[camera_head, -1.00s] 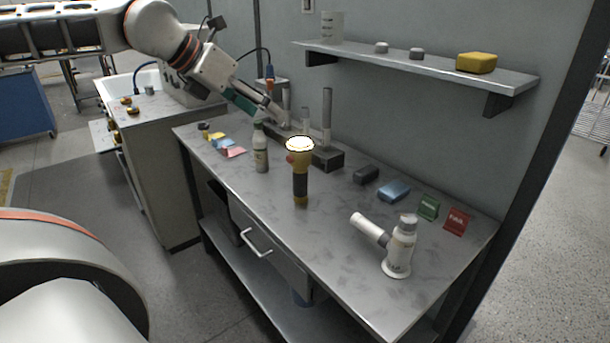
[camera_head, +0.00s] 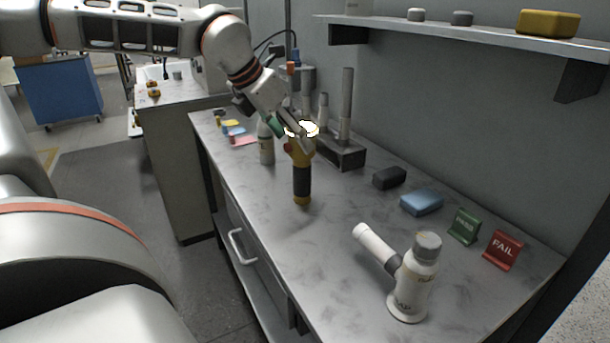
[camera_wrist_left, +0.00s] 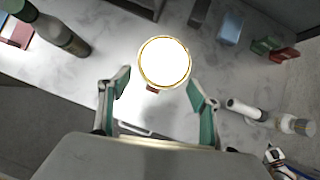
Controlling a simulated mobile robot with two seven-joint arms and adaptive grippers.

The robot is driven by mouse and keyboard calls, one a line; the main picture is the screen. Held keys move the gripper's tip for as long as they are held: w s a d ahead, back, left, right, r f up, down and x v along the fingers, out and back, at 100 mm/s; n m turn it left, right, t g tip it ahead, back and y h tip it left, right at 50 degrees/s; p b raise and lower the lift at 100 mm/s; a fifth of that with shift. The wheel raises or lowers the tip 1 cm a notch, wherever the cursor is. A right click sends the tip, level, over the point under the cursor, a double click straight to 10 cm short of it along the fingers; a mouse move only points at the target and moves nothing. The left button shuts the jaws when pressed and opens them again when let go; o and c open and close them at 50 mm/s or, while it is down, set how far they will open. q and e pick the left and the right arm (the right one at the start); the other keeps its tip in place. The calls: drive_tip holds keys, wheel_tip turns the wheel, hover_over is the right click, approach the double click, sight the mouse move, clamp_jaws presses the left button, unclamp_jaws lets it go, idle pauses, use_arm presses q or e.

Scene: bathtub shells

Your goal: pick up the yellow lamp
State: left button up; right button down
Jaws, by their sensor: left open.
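The yellow lamp (camera_head: 302,185) stands upright on the metal bench, with a dark grip and its lit head on top. In the left wrist view, the lit head (camera_wrist_left: 165,63) shows as a bright white disc with a yellow rim, just ahead of the fingers. My left gripper (camera_head: 294,136) is at the lamp's head, partly covering it in the head view. I cannot tell whether a finger touches the lamp. My right gripper is not in view.
A bottle (camera_head: 266,145) stands left of the lamp, and a dark block with upright posts (camera_head: 343,155) behind it. A black block (camera_head: 389,178), blue block (camera_head: 421,202), green sign (camera_head: 464,226) and red sign (camera_head: 502,250) line the right. A white device (camera_head: 408,285) stands in front.

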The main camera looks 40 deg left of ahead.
sight(300, 148)
use_arm(q)
drive_tip(key=b+x, duration=0.1)
drive_tip(key=x, duration=0.4)
drive_tip(key=shift+w, duration=0.15)
drive_tip(key=shift+r, duration=0.1)
drive_tip(key=c, duration=1.7)
